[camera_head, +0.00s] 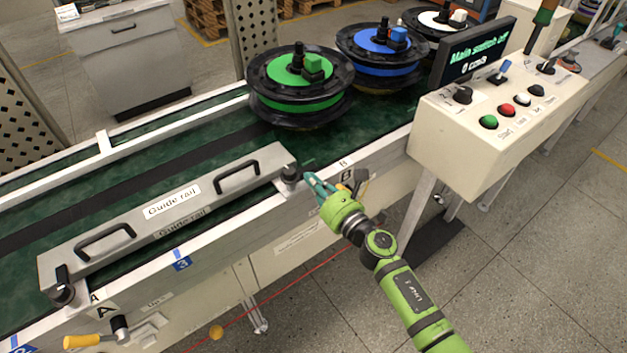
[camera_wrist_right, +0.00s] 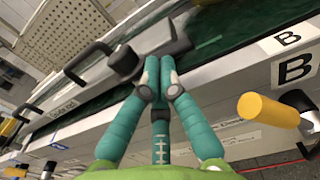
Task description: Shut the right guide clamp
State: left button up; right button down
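The guide rail (camera_head: 165,215), a long grey bar with two black handles, lies along the near side of the green conveyor. The right guide clamp (camera_head: 290,174), a dark knob on a grey mount, is at its right end; its dark top also shows in the right wrist view (camera_wrist_right: 125,61). My right gripper (camera_head: 308,186) is just right of this clamp. In the right wrist view its teal fingers (camera_wrist_right: 160,72) are together at the tips, with nothing visible between them, close beside the clamp; contact cannot be told. My left gripper is not in view.
The left clamp (camera_head: 62,289) is at the rail's other end. A yellow handle (camera_wrist_right: 268,110) sits near label B, right of my fingers. Wheel hubs with green (camera_head: 300,82) and blue (camera_head: 378,52) tops stand on the belt. A control box (camera_head: 490,125) is at right.

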pick_arm(q)
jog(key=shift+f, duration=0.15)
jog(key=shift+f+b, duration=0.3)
jog(key=shift+b, duration=0.15)
pick_arm(e)
jog(key=shift+w+n+g+y, duration=0.2)
jog(key=shift+n+g+y, duration=0.1)
jog(key=shift+n+y, duration=0.1)
